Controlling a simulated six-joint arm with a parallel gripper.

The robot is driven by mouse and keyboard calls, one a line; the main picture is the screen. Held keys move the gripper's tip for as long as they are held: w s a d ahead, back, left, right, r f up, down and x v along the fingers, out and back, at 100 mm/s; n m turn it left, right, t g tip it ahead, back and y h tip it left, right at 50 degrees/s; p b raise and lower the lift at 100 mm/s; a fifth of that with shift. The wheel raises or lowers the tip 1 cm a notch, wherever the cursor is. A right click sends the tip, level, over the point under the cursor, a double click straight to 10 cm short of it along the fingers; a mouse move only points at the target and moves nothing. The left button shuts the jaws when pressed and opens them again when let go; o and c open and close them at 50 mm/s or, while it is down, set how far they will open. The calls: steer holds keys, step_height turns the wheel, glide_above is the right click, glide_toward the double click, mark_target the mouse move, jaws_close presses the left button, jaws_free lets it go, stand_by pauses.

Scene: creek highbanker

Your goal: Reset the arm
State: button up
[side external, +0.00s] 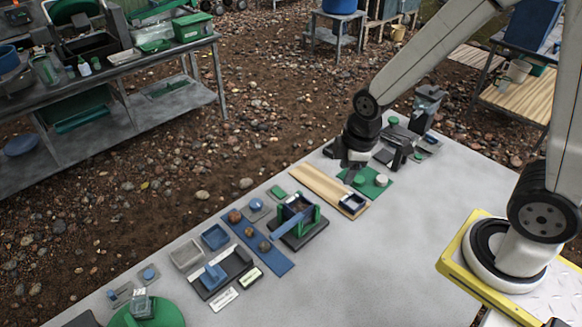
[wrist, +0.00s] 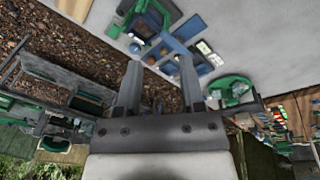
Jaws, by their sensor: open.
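My gripper (side external: 349,172) is at the end of the bent arm, over the far right part of the grey table (side external: 400,232) in the side view. It is above the tabletop, near a green mat (side external: 381,188) and a wooden board (side external: 312,182). In the wrist view my gripper (wrist: 160,78) shows two grey fingers spread apart with nothing held between them. Tabletop items show past the fingertips. The fingertips are small and partly lost against dark parts in the side view.
A green and blue stand (side external: 297,212), blue strip (side external: 262,246), blue tray (side external: 215,236) and green round dish (side external: 150,314) crowd the table's left part. A dark device (side external: 402,148) is close beside the wrist. The table's front right is clear. A cluttered bench (side external: 150,65) stands across gravel.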

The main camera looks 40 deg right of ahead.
steer(key=s+m, duration=0.1)
steer(key=m, duration=0.2)
steer(key=s+d+r+m, duration=0.1)
steer(key=m, duration=0.2)
steer(key=s+r+m, duration=0.1)
steer(key=m, duration=0.3)
steer(key=shift+s+d+t, duration=0.3)
steer(key=shift+s+d, duration=0.05)
steer(key=shift+s, duration=0.05)
